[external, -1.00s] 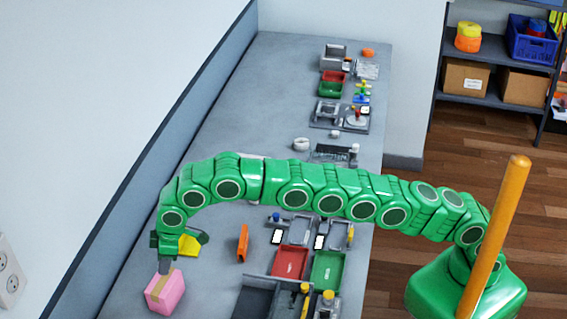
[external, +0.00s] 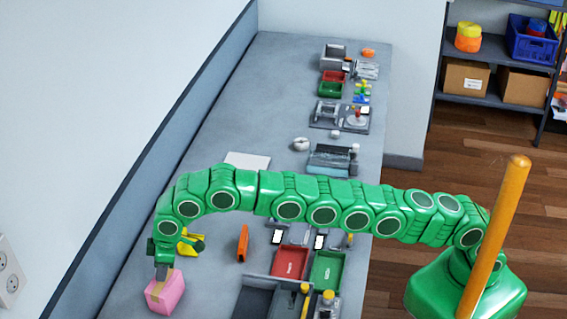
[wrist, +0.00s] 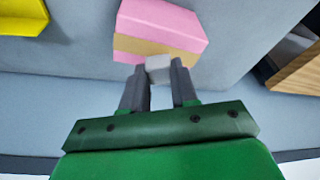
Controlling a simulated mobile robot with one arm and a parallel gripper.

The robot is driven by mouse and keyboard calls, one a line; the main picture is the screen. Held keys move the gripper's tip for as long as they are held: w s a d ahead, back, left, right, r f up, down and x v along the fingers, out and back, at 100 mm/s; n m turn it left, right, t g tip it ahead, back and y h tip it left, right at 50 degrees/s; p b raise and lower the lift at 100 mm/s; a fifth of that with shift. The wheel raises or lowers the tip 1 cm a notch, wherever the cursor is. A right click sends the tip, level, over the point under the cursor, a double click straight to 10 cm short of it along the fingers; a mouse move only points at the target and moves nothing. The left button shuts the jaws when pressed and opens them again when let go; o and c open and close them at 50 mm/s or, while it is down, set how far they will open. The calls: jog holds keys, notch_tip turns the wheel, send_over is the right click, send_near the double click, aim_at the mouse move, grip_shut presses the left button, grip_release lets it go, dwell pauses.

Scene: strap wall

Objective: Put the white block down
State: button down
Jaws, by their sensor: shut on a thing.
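My gripper (wrist: 158,82) is shut on the white block (wrist: 158,66), which shows as a small pale cube between the fingertips in the wrist view. The pink box (wrist: 165,22) with a tan band lies just beyond the white block there, and the block overlaps its near edge in the picture. In the external view my gripper (external: 162,272) points down at the top of the pink box (external: 165,295). The white block cannot be made out in that view. I cannot tell whether it touches the box.
A yellow object (external: 190,241) and an orange upright piece (external: 243,243) stand nearby on the grey bench (external: 215,200). Red (external: 291,262) and green trays (external: 327,270) lie to the right. The wall runs along the left. Bench between box and orange piece is clear.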

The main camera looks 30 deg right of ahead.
jog(key=shift+f, duration=0.85)
jog(key=shift+f, duration=0.15)
jog(key=c, duration=0.9)
grip_release()
jog(key=shift+o, duration=0.2)
jog(key=v, duration=1.2)
